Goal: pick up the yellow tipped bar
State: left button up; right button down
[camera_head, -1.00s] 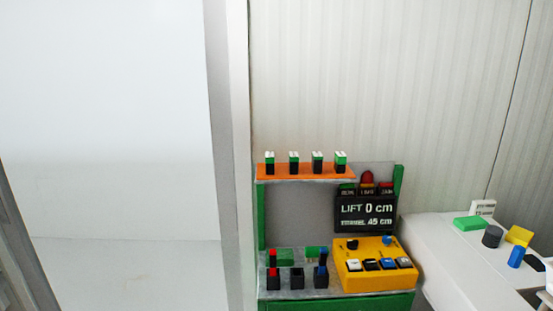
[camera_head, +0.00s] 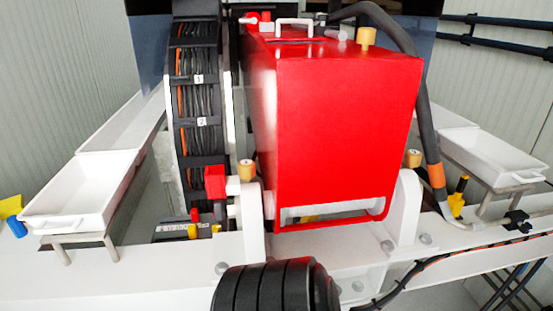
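I cannot tell for sure which thing is the yellow tipped bar. A short black and yellow piece (camera_head: 458,196) stands tilted on the white frame, right of the big red box. A small yellow piece (camera_head: 192,231) shows low on the left of the red box, by the foot of the cable reel. Neither of my grippers shows in the head view.
The big red box (camera_head: 340,130) with a white top handle fills the middle. A cable reel (camera_head: 198,110) stands left of it. White trays (camera_head: 85,193) (camera_head: 495,158) stand on both sides. A black ribbed cylinder (camera_head: 270,288) is in front. A black hose (camera_head: 425,110) runs down the right.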

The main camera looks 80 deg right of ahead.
aim_at(464, 179)
jog(key=l+z, duration=0.15)
jog(key=z, duration=2.45)
